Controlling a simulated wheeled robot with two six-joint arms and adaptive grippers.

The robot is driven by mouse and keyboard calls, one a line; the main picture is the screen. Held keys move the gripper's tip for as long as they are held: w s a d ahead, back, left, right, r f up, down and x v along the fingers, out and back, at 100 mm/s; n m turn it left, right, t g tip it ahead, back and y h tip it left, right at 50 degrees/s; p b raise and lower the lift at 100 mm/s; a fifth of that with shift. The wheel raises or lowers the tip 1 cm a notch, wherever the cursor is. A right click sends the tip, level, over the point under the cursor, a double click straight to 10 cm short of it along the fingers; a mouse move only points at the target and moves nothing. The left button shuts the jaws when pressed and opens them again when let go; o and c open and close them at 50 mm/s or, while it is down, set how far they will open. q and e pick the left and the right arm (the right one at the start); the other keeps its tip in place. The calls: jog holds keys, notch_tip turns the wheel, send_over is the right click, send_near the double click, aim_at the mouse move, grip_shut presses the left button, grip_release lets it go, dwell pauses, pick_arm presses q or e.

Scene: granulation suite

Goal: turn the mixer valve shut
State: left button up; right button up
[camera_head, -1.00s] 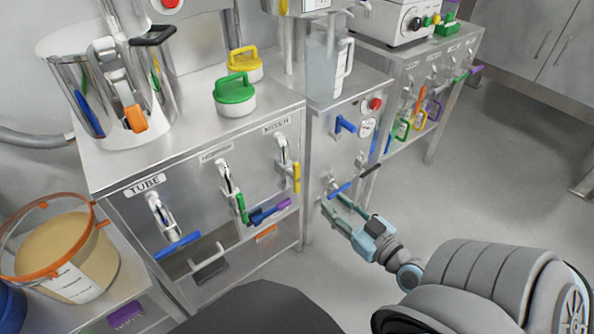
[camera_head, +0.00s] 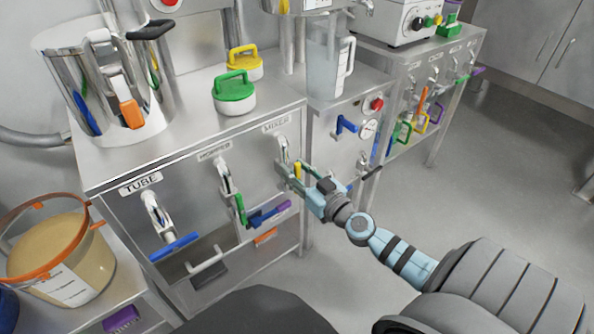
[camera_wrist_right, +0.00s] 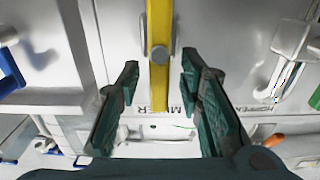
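The mixer valve (camera_head: 282,147) sits under the MIXER label on the steel cabinet front. Its yellow lever (camera_head: 297,170) hangs down along the panel and is partly hidden by my right gripper (camera_head: 290,174). In the right wrist view the yellow lever (camera_wrist_right: 159,45) runs upright between the two green fingers of the gripper (camera_wrist_right: 160,68). The fingers are open, with a gap on each side of the lever. My left gripper is not in view.
The green-handled valve (camera_head: 226,178) and blue-handled TUBE valve (camera_head: 158,222) are to the left. Right of the mixer valve is a panel with a blue handle (camera_head: 346,125), gauge (camera_head: 369,129) and red button (camera_head: 376,104). Open floor (camera_head: 480,190) lies right.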

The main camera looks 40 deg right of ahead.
grip_shut()
jog(key=shift+d+m, duration=0.15)
jog(key=shift+m, duration=0.35)
jog(key=m, duration=0.2)
jog(key=shift+d+f+m, duration=0.15)
jog(key=shift+d+m, duration=0.15)
pick_arm(q)
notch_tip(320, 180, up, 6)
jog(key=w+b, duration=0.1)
jog(key=b, duration=0.2)
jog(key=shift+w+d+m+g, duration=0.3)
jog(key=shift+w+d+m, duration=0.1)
pick_arm(e)
jog(key=shift+s+d+f+m, duration=0.1)
jog(key=shift+d+f+m, duration=0.3)
jog(key=shift+m, duration=2)
jog(key=shift+w+d+f+m, duration=0.1)
jog(key=shift+d+f+m, duration=0.3)
jog(key=shift+m, duration=2)
jog(key=shift+s+d+f+m, duration=0.15)
jog(key=shift+f+m, duration=0.45)
jog(key=shift+m, duration=1.8)
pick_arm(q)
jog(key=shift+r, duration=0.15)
